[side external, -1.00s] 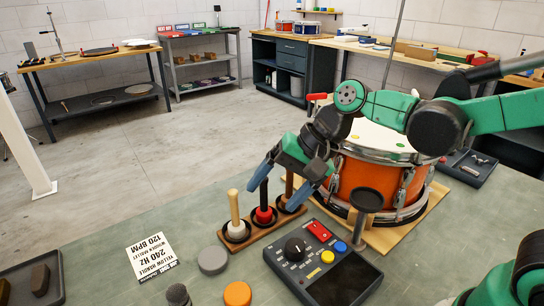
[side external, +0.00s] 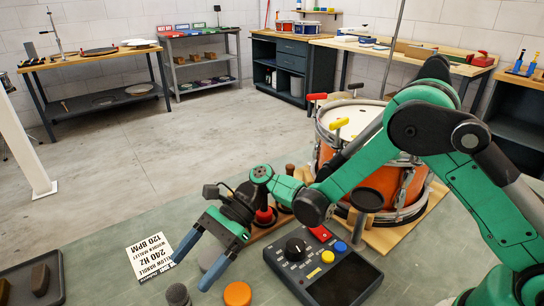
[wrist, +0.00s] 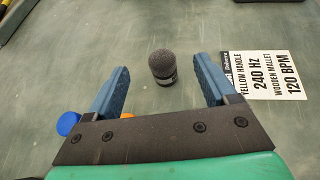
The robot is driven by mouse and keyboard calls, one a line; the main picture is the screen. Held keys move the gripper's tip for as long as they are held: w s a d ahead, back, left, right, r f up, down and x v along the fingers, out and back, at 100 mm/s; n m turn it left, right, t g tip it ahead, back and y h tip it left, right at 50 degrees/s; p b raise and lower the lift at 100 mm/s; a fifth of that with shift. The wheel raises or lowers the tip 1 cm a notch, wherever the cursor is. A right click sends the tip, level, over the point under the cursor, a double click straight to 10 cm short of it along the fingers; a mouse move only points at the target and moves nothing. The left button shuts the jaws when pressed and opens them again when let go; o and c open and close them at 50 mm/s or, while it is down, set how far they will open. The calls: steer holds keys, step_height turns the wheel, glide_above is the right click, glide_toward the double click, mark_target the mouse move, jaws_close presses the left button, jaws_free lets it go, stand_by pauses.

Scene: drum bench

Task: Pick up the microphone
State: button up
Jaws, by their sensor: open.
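The microphone (side external: 177,295) has a dark grey rounded foam head and stands on the bench at the bottom edge of the side view, its lower part cut off. In the wrist view the microphone (wrist: 162,66) is upright with a black body carrying small white print. My gripper (side external: 192,273) is open, its blue fingers pointing down and left, just above and behind the microphone in the side view. In the wrist view my gripper (wrist: 163,70) has one finger on each side of the microphone in the picture, with nothing held.
A printed card (side external: 150,255) lies beside the gripper. The mallet rack (side external: 262,240) and drum (side external: 350,150) stand behind. A dark tray (side external: 30,280) is at left.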

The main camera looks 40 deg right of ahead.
mark_target(177, 295)
steer(key=shift+f, duration=0.75)
steer(key=shift+a+f, duration=0.2)
steer(key=x, duration=0.4)
steer(key=shift+s+a+f, duration=0.1)
steer(key=shift+a, duration=0.2)
steer(key=shift+c, duration=0.2)
jaws_close()
